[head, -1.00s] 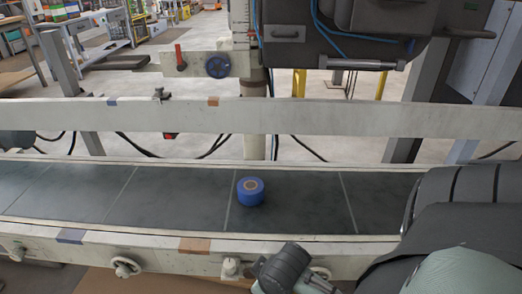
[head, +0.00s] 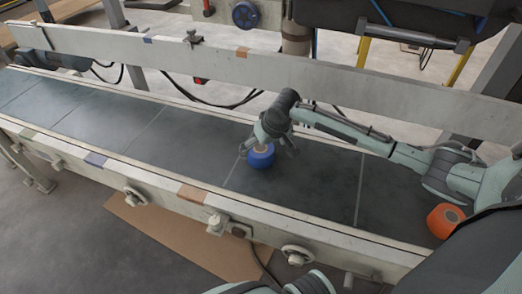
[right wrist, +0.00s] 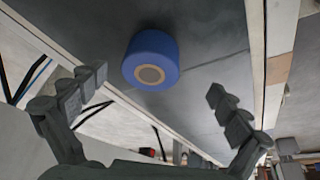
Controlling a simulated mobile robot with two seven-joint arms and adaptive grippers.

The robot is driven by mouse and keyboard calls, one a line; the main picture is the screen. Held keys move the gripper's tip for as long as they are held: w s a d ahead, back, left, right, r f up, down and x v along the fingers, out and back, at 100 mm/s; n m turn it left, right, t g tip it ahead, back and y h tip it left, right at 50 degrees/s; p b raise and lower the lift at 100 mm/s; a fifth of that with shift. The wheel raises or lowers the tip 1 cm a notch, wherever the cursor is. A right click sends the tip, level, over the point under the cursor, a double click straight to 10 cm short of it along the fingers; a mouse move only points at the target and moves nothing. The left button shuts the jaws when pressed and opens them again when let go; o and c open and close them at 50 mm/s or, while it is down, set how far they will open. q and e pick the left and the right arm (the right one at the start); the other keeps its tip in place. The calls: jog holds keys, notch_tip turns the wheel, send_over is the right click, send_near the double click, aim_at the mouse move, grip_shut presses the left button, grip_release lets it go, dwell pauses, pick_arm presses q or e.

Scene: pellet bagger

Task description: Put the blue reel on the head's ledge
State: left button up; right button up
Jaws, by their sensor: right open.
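The blue reel (head: 261,156) lies flat on the dark conveyor belt, its upper part partly covered by my right gripper in the head view. My right gripper (head: 268,147) is open just above and around the reel's top. In the right wrist view the blue reel (right wrist: 151,61), with its tan core, shows beyond and between the spread fingers (right wrist: 155,110), apart from them. The machine's dark head (head: 400,15) is at the top right, cut off by the frame; I cannot clearly make out its ledge. My left gripper is not visible.
An orange reel (head: 446,220) lies on the belt (head: 310,175) at the right, near my right arm. A pale rail (head: 200,48) runs behind the belt, and a pale frame with knobs (head: 215,222) runs in front. The belt to the left is clear.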

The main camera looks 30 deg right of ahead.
aim_at(261, 149)
jog(key=shift+w+d+r, duration=0.2)
jog(key=shift+w+d, duration=0.3)
jog(key=shift+d, duration=0.15)
jog(key=shift+w+d+f+m, duration=0.1)
jog(key=shift+w+f+m, duration=0.1)
jog(key=shift+f+m, duration=0.1)
jog(key=x, duration=0.2)
jog(key=b+x, duration=0.1)
jog(key=x, duration=0.2)
jog(key=shift+w+f, duration=0.2)
jog(key=shift+w, duration=0.15)
jog(key=shift+w+f, duration=0.15)
jog(key=shift+f, duration=0.4)
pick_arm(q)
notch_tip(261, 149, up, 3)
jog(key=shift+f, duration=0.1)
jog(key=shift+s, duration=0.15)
pick_arm(e)
jog(key=shift+c, duration=0.6)
